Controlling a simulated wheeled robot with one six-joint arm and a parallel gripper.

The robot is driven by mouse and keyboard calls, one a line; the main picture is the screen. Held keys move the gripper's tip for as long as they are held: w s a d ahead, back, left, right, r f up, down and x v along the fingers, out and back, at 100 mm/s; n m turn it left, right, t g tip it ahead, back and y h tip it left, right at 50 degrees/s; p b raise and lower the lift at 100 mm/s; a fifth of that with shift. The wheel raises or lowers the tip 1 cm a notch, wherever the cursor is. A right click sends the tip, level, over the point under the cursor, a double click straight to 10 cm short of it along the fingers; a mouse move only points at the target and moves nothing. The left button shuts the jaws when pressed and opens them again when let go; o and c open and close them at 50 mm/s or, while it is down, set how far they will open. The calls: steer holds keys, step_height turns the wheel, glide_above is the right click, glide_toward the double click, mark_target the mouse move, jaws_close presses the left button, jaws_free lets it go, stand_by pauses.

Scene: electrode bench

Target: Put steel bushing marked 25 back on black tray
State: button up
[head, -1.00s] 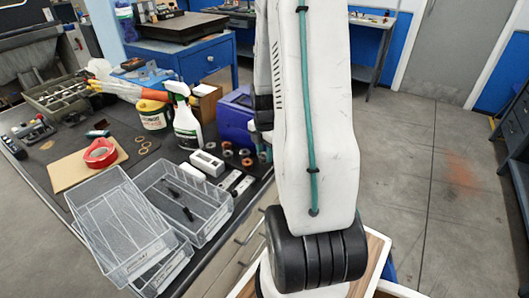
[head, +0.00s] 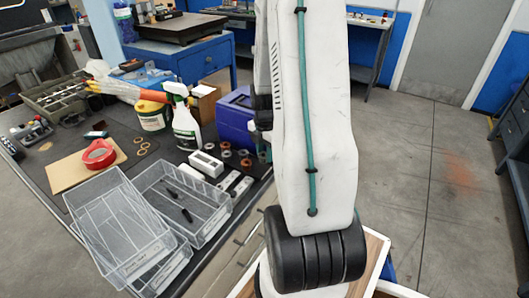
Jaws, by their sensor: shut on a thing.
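My arm fills the middle of the head view and hides part of the bench's right end. My gripper is not visible; it is hidden behind the arm, and so is whatever it holds. Several small rings, some grey and some reddish, stand on the dark bench, among them a reddish ring (head: 243,153) and another ring (head: 245,163) near the arm's left edge. No marking can be read on them, and I cannot pick out the steel bushing marked 25. I cannot tell a black tray from the dark bench top around the rings.
Left of the rings are a white block (head: 206,164), a spray bottle (head: 185,125) and clear plastic bins (head: 125,225). A blue box (head: 236,117) stands behind them. Red tape (head: 98,154) lies on cardboard at left. The floor at right is clear.

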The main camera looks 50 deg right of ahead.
steer(key=shift+f, duration=0.3)
steer(key=o, duration=1.1)
step_height(320, 180, up, 8)
steer(key=shift+f, duration=0.1)
steer(key=shift+r, duration=2.5)
